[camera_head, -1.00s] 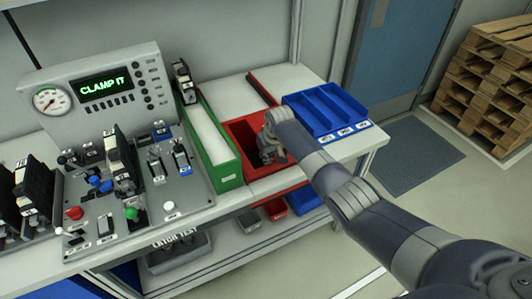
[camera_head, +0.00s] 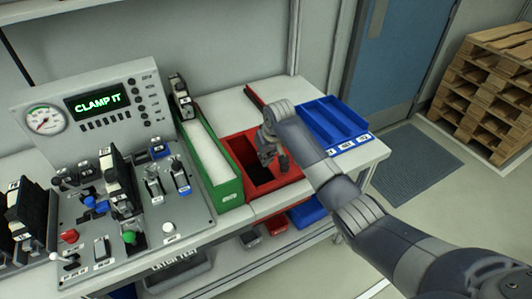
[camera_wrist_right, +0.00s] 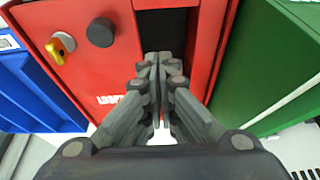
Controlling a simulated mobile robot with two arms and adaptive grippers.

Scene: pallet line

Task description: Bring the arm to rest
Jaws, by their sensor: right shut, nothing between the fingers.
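My right arm reaches in from the lower right in the head view. Its gripper (camera_head: 273,160) is over the red box (camera_head: 262,188) on the bench. In the right wrist view the gripper (camera_wrist_right: 160,62) is shut, fingers together and nothing between them. Its fingertips are at the near end of the dark slot in the red box (camera_wrist_right: 85,75); I cannot tell whether they touch it. My left gripper is not in view.
A green bin (camera_head: 229,194) stands left of the red box, a blue tray (camera_head: 352,144) right of it.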

